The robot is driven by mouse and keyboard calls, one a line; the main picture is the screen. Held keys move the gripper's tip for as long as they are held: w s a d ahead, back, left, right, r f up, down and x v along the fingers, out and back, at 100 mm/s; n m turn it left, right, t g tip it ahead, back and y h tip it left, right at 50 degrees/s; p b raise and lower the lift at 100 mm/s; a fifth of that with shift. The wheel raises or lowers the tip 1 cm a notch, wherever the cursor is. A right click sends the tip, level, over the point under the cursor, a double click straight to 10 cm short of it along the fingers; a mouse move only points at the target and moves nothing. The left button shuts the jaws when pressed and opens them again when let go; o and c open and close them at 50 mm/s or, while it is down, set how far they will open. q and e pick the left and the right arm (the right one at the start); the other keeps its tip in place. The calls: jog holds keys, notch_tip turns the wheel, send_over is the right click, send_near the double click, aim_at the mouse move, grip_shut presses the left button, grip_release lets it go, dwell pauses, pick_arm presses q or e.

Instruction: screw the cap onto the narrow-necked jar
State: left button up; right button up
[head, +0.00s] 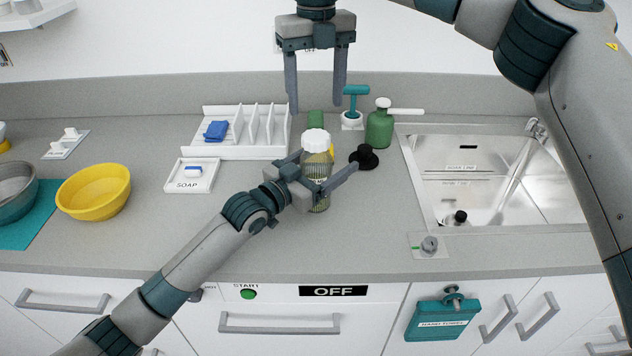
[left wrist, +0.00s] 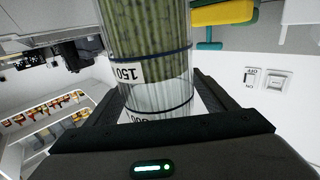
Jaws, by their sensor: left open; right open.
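The clear jar (head: 318,192) with greenish contents stands upright on the counter. A white ribbed cap (head: 316,140) sits on its top; how tightly it is seated cannot be told. My left gripper (head: 327,162) is open, with its fingers on either side of the jar's body. In the left wrist view the jar (left wrist: 145,50) fills the space between the fingers, with dark bands and an upside-down "150" label. My right gripper (head: 316,104) is open and empty, pointing down above the cap with a gap between them.
A white divided rack (head: 232,152) with a blue cloth (head: 216,130) and a soap tray (head: 180,186) are left of the jar. A black knobbed object (head: 363,158), green bottle (head: 379,128) and sink (head: 425,190) lie right. The counter in front is clear apart from my left arm.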

pick_arm(q)
grip_shut()
pick_arm(e)
jog(key=n, duration=1.7)
jog(key=shift+n, duration=0.4)
jog(key=n, duration=0.8)
jog(key=shift+n, duration=0.4)
jog(key=n, duration=0.4)
jog(key=shift+n, duration=0.4)
